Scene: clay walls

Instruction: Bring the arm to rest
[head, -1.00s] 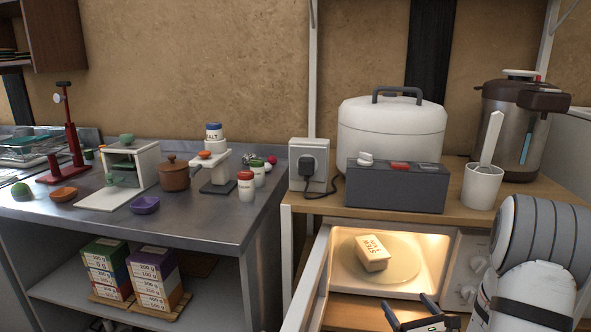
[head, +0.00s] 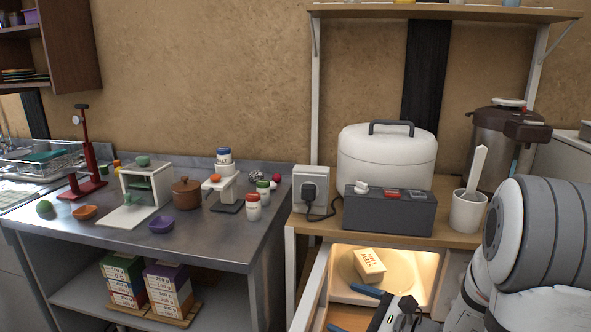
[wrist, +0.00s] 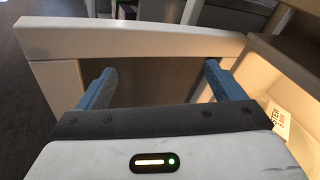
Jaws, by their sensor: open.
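My gripper (head: 360,310) is low in the head view, in front of the lit oven. In the wrist view my gripper (wrist: 158,82) has its two blue fingers wide apart with nothing between them. The white frame of the open oven door (wrist: 130,40) lies beyond the fingertips; I cannot tell whether they touch it. A box of stew (head: 369,265) lies on the turntable inside the oven (head: 410,293). Part of the box also shows at the right of the wrist view (wrist: 280,123).
Above the oven, the wooden top (head: 455,238) holds a white cooker (head: 387,157), a grey box (head: 389,213), a white cup (head: 467,212) and a socket block (head: 311,190). The steel counter (head: 205,244) at left holds many small items. Stacked boxes (head: 168,290) sit below it.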

